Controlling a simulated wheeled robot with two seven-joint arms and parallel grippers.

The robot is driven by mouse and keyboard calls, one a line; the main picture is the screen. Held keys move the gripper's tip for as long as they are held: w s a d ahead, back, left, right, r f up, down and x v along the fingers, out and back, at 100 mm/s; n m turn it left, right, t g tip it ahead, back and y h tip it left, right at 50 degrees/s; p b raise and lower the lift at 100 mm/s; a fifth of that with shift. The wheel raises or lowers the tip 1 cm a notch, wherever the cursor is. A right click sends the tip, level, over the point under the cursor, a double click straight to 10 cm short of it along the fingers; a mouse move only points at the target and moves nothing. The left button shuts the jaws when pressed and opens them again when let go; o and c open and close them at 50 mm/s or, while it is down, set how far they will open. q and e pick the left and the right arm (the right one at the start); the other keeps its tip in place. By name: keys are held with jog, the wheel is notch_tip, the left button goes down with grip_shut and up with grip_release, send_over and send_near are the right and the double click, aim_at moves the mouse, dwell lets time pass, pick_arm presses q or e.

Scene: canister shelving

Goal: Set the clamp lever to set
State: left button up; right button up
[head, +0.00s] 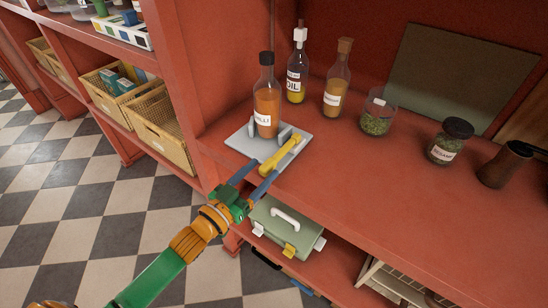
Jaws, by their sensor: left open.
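The yellow clamp lever (284,154) lies slanted on a grey base plate (239,141) near the front edge of the red shelf. A bottle of orange-brown contents with a dark cap (266,100) stands upright on the plate, with grey clamp pieces beside its foot. My left gripper (261,174) is open at the plate's front edge, its blue fingers pointing toward the lever's near end. One finger is close to that end; I cannot tell whether they touch. My right gripper is not in view.
An oil bottle (296,75), a corked bottle (337,90), a jar of green herbs (377,115) and a dark-lidded jar (450,141) stand behind and to the right. A green toolbox (278,232) sits on the shelf below. The shelf's front right is clear.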

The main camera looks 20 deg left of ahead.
aim_at(274, 160)
pick_arm(q)
jog(key=x, duration=0.6)
jog(key=shift+d, duration=0.15)
jog(key=shift+c, duration=0.2)
grip_shut()
dwell(1.0)
